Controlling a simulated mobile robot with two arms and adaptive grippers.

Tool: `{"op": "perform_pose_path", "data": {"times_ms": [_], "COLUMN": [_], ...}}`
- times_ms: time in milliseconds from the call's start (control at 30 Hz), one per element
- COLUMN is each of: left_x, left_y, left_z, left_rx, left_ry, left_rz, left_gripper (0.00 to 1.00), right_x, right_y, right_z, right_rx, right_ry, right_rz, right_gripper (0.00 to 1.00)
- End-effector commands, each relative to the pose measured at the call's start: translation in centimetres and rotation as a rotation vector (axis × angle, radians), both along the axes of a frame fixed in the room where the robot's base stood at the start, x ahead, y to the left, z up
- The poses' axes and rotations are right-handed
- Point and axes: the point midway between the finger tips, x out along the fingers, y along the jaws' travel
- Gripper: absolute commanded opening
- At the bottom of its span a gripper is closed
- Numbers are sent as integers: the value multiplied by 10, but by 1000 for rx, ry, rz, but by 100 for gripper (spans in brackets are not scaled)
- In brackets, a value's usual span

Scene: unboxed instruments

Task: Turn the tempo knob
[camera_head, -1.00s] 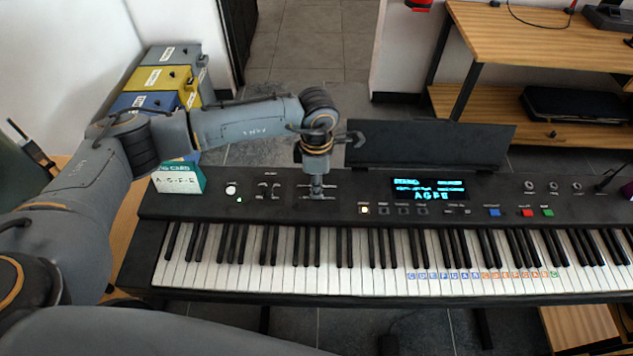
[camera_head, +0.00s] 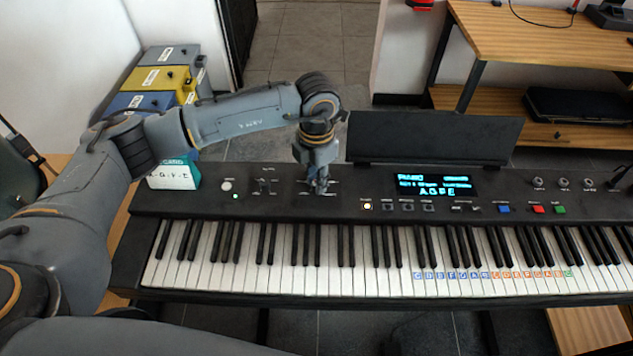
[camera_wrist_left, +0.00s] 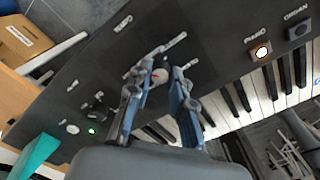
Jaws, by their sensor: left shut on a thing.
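My left gripper (camera_head: 320,186) points down at the left part of the keyboard's control panel (camera_head: 285,205). In the left wrist view its two fingers (camera_wrist_left: 160,68) straddle a small round knob (camera_wrist_left: 158,77) and are shut on it; a small red mark shows between them. In the head view the gripper hides the knob. My right gripper is not in view.
A lit display (camera_head: 435,188) and coloured buttons (camera_head: 538,209) sit to the right. A music stand (camera_head: 430,138) rises behind the panel, close right of my left wrist. A teal-and-white card (camera_head: 174,175) stands at the panel's left end. White keys (camera_head: 330,275) lie in front.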

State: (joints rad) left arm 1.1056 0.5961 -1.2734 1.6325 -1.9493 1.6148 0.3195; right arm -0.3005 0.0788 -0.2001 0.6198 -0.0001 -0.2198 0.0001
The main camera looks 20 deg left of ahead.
Motion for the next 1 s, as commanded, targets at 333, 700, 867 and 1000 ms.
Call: {"op": "perform_pose_path", "data": {"times_ms": [333,700,867,1000], "left_x": [0,0,0,0], "left_y": [0,0,0,0], "left_z": [-1,0,0,1], "left_rx": [0,0,1,1], "left_ry": [-1,-1,-1,-1], "left_rz": [264,393,408,409], "left_gripper": [0,0,0,0], "right_x": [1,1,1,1], "right_y": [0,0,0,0], "right_z": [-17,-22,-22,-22], "right_rx": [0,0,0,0], "right_ry": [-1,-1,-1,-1], "right_rz": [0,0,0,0], "right_gripper": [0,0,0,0]}}
